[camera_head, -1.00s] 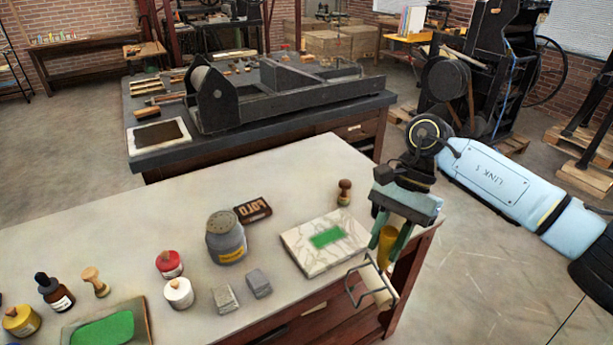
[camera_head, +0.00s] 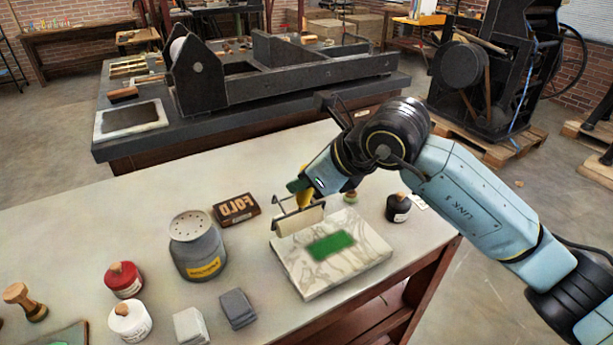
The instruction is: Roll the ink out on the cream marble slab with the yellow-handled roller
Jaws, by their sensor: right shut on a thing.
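The cream marble slab (camera_head: 303,281) lies on the pale table, with a flat green ink patch (camera_head: 331,245) near its middle. My right gripper (camera_head: 303,189) is shut on the yellow handle of the roller (camera_head: 300,221), which it holds at the slab's far left corner. The roller's pale cylinder sits in a dark wire frame. I cannot tell whether it touches the marble. The gripper's fingers are partly hidden by its own body. My left gripper is not in view.
Left of the slab stand a grey shaker jar (camera_head: 197,248), a dark FOLD block (camera_head: 236,210) and grey blocks (camera_head: 238,309). Red (camera_head: 124,280) and white (camera_head: 130,321) jars stand front left.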

